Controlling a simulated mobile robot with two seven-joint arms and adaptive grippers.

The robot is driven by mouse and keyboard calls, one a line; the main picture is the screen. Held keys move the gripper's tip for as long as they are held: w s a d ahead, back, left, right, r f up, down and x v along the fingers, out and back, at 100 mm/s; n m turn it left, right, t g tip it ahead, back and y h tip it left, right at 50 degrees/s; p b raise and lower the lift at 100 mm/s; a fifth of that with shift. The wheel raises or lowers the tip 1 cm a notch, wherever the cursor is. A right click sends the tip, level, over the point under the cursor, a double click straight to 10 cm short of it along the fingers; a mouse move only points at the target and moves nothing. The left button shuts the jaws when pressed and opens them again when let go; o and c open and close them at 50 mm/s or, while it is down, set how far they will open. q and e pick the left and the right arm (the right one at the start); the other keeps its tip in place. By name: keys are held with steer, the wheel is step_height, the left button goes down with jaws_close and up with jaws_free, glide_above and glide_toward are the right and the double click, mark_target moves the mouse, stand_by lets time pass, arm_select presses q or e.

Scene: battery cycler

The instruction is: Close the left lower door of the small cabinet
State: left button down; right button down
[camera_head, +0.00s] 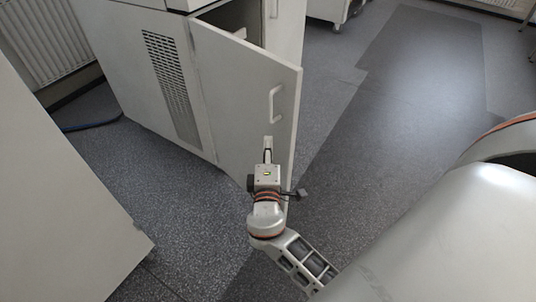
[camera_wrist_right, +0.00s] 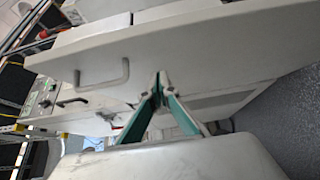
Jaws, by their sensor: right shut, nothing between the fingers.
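The left lower door (camera_head: 235,90) of the small cabinet (camera_head: 125,60) stands swung open toward me, its outer face with a pale bar handle (camera_head: 274,104) facing my arm. A dark gap shows behind the door's top edge. My right gripper (camera_head: 267,144) is shut and empty, in front of the door's outer face and below the handle. In the right wrist view, its teal fingers (camera_wrist_right: 160,78) are together in front of the door panel (camera_wrist_right: 200,50), with the handle (camera_wrist_right: 104,77) to their left. I cannot tell whether the fingertips touch the door. My left gripper is not in view.
A large pale cabinet or box (camera_head: 60,205) stands at the left. A vent grille (camera_head: 172,85) is in the small cabinet's side. A radiator (camera_head: 45,38) is at the upper left. Speckled grey floor (camera_head: 400,90) is clear to the right of the door.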

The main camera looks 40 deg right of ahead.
mark_target(277, 129)
steer(key=shift+w+d, duration=0.1)
steer(key=shift+d, duration=1.7)
